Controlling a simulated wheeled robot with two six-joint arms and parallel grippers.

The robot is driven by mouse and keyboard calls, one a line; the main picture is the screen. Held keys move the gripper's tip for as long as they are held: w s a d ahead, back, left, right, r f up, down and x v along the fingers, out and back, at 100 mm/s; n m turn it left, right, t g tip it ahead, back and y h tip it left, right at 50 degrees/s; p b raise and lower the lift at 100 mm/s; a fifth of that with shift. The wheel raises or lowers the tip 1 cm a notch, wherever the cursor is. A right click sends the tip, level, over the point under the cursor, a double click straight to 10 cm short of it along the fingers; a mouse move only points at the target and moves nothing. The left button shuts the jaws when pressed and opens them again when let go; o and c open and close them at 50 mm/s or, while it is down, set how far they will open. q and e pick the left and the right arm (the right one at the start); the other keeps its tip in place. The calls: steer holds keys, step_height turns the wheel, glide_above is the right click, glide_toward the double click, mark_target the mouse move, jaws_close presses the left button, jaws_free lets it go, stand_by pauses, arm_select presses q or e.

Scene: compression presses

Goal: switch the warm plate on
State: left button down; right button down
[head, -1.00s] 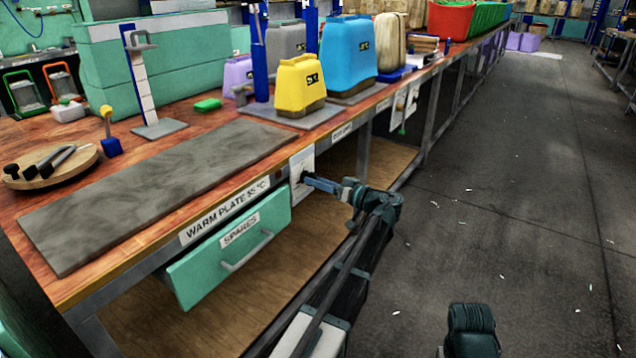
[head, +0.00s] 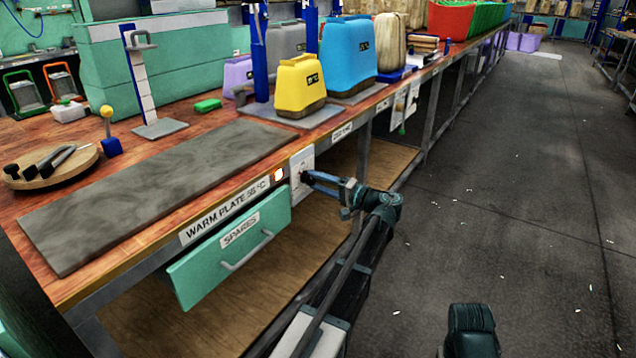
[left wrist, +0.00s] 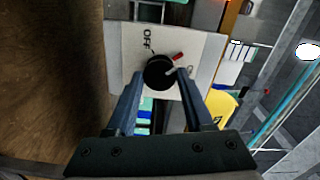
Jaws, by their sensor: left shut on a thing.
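The warm plate (head: 150,190) is a long grey slab on the wooden bench, above the label "WARM PLATE 55 °C" (head: 225,209). A white switch panel (head: 301,158) is on the bench front, right of that label. In the left wrist view, a round black knob (left wrist: 158,72) with a red pointer (left wrist: 178,58) sits on the panel. The pointer is turned away from the word OFF (left wrist: 148,38). My left gripper (head: 309,178) is shut on the knob, one finger on each side.
A green drawer marked SPARES (head: 205,272) hangs below the label, its handle close to my left arm. Yellow (head: 299,86) and blue (head: 348,52) containers stand on the bench.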

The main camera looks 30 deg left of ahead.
arm_select(q)
steer(key=m, duration=0.4)
steer(key=shift+m, duration=2.4)
steer(key=shift+c, duration=1.4)
jaws_free()
steer(key=shift+d, duration=0.1)
steer(key=s+d, duration=0.1)
steer(key=d, duration=1.2)
steer(key=shift+d, duration=0.35)
